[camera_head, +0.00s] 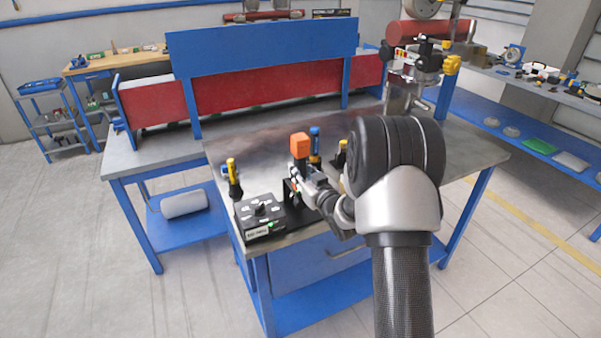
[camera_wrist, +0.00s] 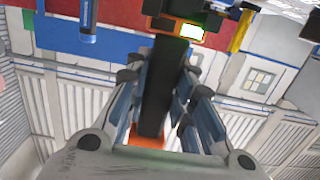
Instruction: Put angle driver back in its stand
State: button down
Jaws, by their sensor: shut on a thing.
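The angle driver, with an orange end (camera_head: 300,143) and a dark body, stands roughly upright above the table's front part. My gripper (camera_head: 297,175) is shut on it. In the wrist view, my gripper's fingers (camera_wrist: 160,90) close on both sides of its long black body (camera_wrist: 158,88). Its far end there has an orange rim and a lit green patch (camera_wrist: 191,31). A black bracket (camera_head: 290,195), which looks like the stand, is just below and left of my gripper. The driver's lower end is mostly hidden, so I cannot tell whether it touches the bracket.
A black control box (camera_head: 264,218) sits at the table's front left corner. A yellow-and-black tool (camera_head: 233,176) stands behind it. A blue-handled tool (camera_head: 315,142) and another yellow-topped tool (camera_head: 341,152) stand close behind my gripper. The metal tabletop (camera_head: 262,150) is clear farther back.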

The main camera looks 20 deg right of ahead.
jog(key=c, duration=1.3)
grip_release()
jog(key=shift+s+f, duration=0.1)
jog(key=shift+f, duration=0.2)
jog(key=s+r, duration=0.2)
jog(key=s, duration=1)
jog(key=s+a+r+g+h, duration=0.3)
jog(key=s+a+r+g, duration=0.2)
jog(key=s+r+g, duration=0.15)
jog(key=s+a+g+y, duration=0.1)
jog(key=s+a, duration=0.4)
jog(key=s, duration=0.7)
jog(key=s+a+r+g+y, duration=0.1)
jog(key=s+a+g, duration=0.3)
jog(key=s, duration=0.9)
jog(key=shift+a+m+g, duration=0.3)
jog(key=shift+a+g, duration=0.05)
jog(key=shift+a, duration=0.8)
